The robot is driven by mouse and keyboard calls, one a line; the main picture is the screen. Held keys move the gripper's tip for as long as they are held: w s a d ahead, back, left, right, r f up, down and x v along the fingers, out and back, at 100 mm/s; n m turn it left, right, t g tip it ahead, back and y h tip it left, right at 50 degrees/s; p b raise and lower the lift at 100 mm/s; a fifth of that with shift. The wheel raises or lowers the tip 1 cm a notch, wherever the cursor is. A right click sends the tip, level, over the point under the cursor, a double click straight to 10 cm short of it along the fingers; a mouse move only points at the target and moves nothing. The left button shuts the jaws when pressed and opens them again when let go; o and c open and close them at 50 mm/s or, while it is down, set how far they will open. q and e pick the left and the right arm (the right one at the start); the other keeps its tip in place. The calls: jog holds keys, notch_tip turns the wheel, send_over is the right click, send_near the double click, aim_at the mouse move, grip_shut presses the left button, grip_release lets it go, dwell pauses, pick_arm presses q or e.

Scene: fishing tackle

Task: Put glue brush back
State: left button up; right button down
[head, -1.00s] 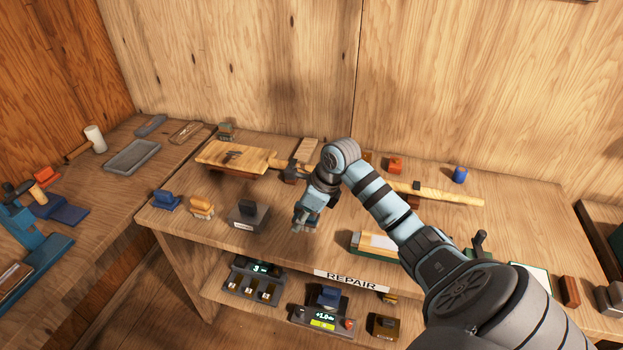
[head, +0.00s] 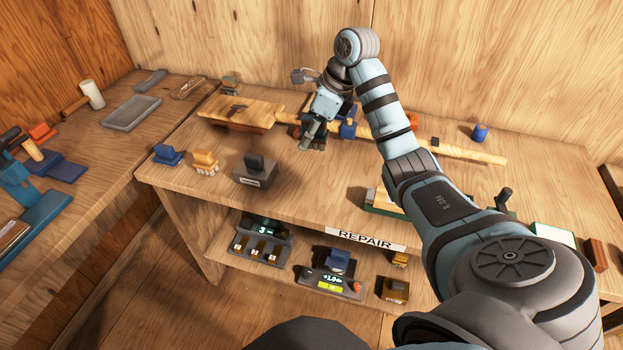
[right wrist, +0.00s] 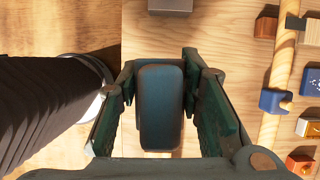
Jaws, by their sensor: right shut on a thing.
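My right gripper (head: 312,142) is over the rear half of the repair bench, above and just in front of the long wooden rod. In the right wrist view the gripper (right wrist: 160,105) is shut on a dark blue, rounded block (right wrist: 160,120), held between its two pads. It looks like the handle of the glue brush; its lower end and any bristles are hidden. In the head view the held thing is mostly covered by the fingers. My left gripper is not in view.
A grey labelled block with a dark knob (head: 255,172), an orange-topped piece (head: 205,162) and a blue piece (head: 168,155) stand at the bench's left front. The wooden rod (head: 470,153) lies along the back. A blue cup (head: 480,132) stands behind it. The bench middle is fairly clear.

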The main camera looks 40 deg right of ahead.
jog(key=b, duration=1)
send_over(306, 193)
jog(key=s, duration=0.1)
jog(key=f, duration=1.2)
jog(key=shift+d+f, duration=0.3)
jog(key=shift+d, duration=0.05)
notch_tip(306, 193, down, 4)
jog(key=shift+r, duration=0.1)
jog(key=shift+f, duration=0.4)
jog(key=shift+s+a+f, duration=0.1)
jog(key=shift+s+f, duration=0.05)
jog(key=shift+f, duration=0.05)
jog(key=c, duration=1.1)
grip_release()
jog(key=shift+a, duration=0.1)
jog(key=shift+f, duration=0.1)
jog(key=shift+w, duration=0.2)
